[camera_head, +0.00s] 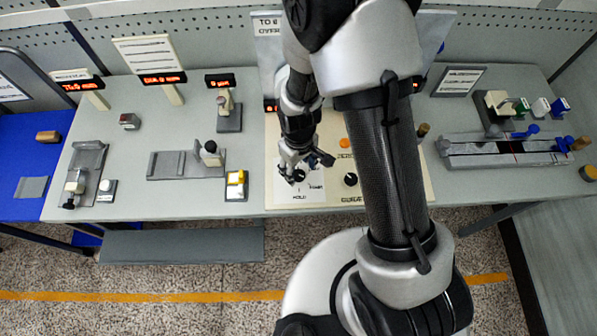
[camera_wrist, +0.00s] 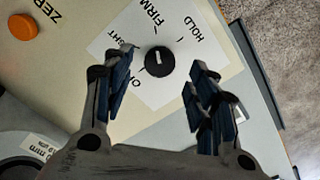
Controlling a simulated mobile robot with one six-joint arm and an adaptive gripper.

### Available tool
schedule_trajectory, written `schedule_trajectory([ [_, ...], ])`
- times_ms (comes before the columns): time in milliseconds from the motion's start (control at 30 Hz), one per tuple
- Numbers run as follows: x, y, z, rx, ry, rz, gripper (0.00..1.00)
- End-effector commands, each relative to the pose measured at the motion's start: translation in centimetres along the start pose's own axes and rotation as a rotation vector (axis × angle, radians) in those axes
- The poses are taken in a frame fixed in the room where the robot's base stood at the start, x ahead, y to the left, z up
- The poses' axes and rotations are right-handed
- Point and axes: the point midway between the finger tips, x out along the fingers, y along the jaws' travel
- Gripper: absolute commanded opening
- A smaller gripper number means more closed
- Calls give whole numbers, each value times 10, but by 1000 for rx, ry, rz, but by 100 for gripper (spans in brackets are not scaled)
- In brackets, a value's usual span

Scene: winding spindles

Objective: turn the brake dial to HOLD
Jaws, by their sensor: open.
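The brake dial (camera_wrist: 160,61) is a round black knob with a short white line, on a white label plate (camera_wrist: 205,58) in the wrist view. The white line points up in that view, seemingly towards FIRM rather than HOLD, which is to the upper right. My gripper (camera_wrist: 162,72) is open, its fingers on either side of the dial with gaps showing. I cannot tell their height above the panel. In the head view my gripper (camera_head: 304,170) is over the panel's left part, partly hiding the dial.
An orange button (camera_wrist: 37,25) is at the wrist view's upper left. Another black knob (camera_head: 350,179) is right of my gripper on the cream panel (camera_head: 285,205). Small fixtures stand on the bench left, including a yellow-and-white block (camera_head: 236,185). A grey rail fixture (camera_head: 470,150) is at right.

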Motion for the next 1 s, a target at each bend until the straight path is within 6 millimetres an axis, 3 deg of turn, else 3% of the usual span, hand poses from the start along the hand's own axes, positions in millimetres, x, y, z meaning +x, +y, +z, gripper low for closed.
schedule_trajectory([
  [200, 27, 0, 0, 0, 0, 0, 53],
  [567, 32, 0, 0, 0, 1, 0, 53],
  [1000, 32, 0, 0, 0, 1, 0, 25],
])
